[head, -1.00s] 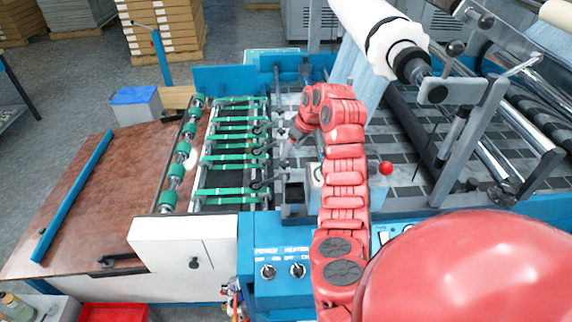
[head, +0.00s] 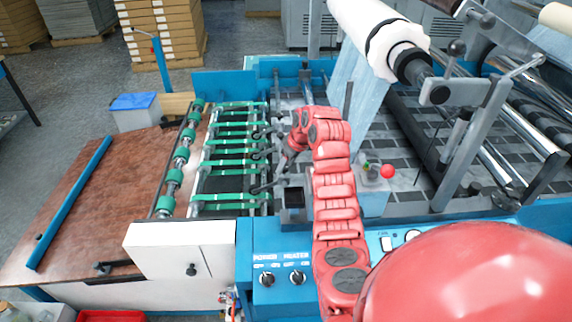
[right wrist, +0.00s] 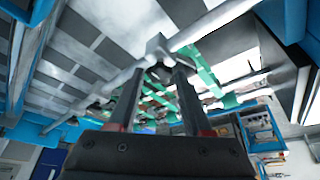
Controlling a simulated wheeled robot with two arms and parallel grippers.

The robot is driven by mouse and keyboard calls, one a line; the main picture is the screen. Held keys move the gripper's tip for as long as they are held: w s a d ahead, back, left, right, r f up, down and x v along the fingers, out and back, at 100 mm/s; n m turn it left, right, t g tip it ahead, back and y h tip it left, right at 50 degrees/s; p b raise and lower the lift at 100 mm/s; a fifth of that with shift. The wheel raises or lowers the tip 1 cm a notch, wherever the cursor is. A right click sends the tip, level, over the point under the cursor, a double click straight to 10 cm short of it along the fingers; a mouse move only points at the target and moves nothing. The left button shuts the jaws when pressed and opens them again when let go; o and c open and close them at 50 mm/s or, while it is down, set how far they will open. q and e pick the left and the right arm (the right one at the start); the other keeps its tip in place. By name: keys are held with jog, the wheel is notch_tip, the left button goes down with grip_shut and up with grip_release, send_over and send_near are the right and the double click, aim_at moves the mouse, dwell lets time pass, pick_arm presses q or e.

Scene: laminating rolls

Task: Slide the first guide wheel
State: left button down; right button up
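Several guide wheels on dark arms sit along a metal rod beside the green belts (head: 232,152); one guide wheel (head: 257,190) is nearest me, with others farther back. My right gripper (head: 281,166) is low, just right of the rod, pointing down and left. In the right wrist view its two dark fingers (right wrist: 158,72) stand apart, with a metal block (right wrist: 158,48) on the rod (right wrist: 205,30) at and between their tips. Whether the fingers touch the block is hard to see. My left gripper is not in view.
A dark square box (head: 293,198) stands just in front of my right gripper. A red knob (head: 387,171) is right of my forearm. The blue control panel (head: 280,250) lies at the front. A white roll (head: 385,35) hangs above the back right.

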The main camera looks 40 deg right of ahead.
grip_shut()
dwell(1.1)
